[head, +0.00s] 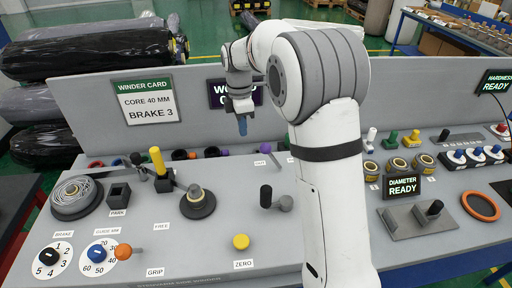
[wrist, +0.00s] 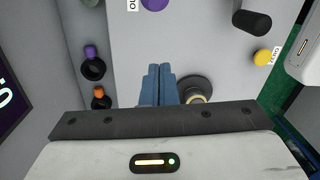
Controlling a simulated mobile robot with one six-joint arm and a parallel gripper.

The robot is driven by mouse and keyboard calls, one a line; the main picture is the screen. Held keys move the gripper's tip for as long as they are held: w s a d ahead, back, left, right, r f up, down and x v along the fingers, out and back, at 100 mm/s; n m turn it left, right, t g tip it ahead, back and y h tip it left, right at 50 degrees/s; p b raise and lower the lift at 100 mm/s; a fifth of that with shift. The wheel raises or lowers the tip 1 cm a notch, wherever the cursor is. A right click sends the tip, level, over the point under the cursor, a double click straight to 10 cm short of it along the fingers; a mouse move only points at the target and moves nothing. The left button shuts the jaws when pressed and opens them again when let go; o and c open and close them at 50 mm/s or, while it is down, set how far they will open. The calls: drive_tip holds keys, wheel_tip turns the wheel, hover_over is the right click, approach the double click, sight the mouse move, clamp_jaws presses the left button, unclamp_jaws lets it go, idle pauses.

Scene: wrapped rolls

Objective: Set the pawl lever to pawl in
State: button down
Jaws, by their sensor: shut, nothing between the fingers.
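No label reading "pawl" is legible to me, so I cannot tell for certain which control is the pawl lever. A lever with a black handle (head: 266,196) stands on a grey hub on the middle of the sloping panel, left of my arm. It also shows at the top right of the wrist view (wrist: 252,22). My gripper (head: 242,126) has blue fingers and hangs above the back of the panel, apart from the lever. In the wrist view its fingers (wrist: 157,84) are together and empty.
A yellow button (head: 241,241) sits near the lever. A spool post (head: 197,201), a yellow-handled lever (head: 158,162) and black and blue dials (head: 97,253) are to the left. A winder card (head: 145,101) is on the back wall. My arm hides part of the panel.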

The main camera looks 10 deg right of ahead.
sight(273, 157)
drive_tip(key=d+f+p, duration=0.3)
drive_tip(key=d+f, duration=0.1)
drive_tip(key=f, duration=0.4)
drive_tip(key=shift+f, duration=0.3)
drive_tip(key=shift+a, duration=0.1)
idle(0.4)
